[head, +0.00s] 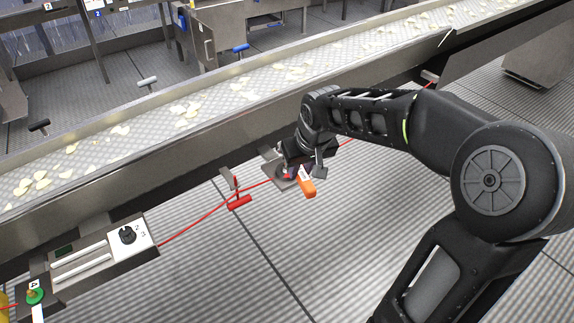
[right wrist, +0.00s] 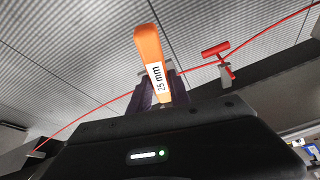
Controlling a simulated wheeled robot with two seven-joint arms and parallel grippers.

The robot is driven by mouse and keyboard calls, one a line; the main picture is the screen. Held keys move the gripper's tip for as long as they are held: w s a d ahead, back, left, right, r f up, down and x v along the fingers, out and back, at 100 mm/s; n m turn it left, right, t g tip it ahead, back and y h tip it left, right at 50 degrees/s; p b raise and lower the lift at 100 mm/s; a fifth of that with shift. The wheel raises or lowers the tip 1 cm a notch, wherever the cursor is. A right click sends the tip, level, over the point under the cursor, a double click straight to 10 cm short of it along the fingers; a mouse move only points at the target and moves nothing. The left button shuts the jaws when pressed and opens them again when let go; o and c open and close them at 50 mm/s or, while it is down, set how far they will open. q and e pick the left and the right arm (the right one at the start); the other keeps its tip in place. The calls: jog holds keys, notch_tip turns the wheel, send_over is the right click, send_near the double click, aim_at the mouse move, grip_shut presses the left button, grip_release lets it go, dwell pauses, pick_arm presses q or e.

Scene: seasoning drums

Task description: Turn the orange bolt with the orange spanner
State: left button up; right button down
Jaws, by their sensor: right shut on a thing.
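The orange spanner (head: 307,187) sticks out below my right gripper (head: 297,168) in the head view. In the right wrist view the spanner (right wrist: 148,50) stands up between the fingers of my right gripper (right wrist: 157,95), with a "25 mm" label facing the camera. The right gripper is shut on it, beside the conveyor's front side. I cannot make out an orange bolt; a small plate (head: 277,176) by the gripper is partly hidden behind it. My left gripper is not in view.
A conveyor (head: 215,105) carrying pale chips runs diagonally behind the gripper. A control box with a black dial (head: 127,235) stands at lower left. The floor in front is clear.

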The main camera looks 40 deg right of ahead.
jog(key=shift+d+f, duration=0.15)
jog(key=shift+d, duration=0.3)
jog(key=shift+s+r, duration=0.2)
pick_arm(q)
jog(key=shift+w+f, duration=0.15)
pick_arm(e)
jog(key=shift+w+f, duration=0.1)
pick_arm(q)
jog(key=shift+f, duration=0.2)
pick_arm(e)
jog(key=shift+f, duration=0.2)
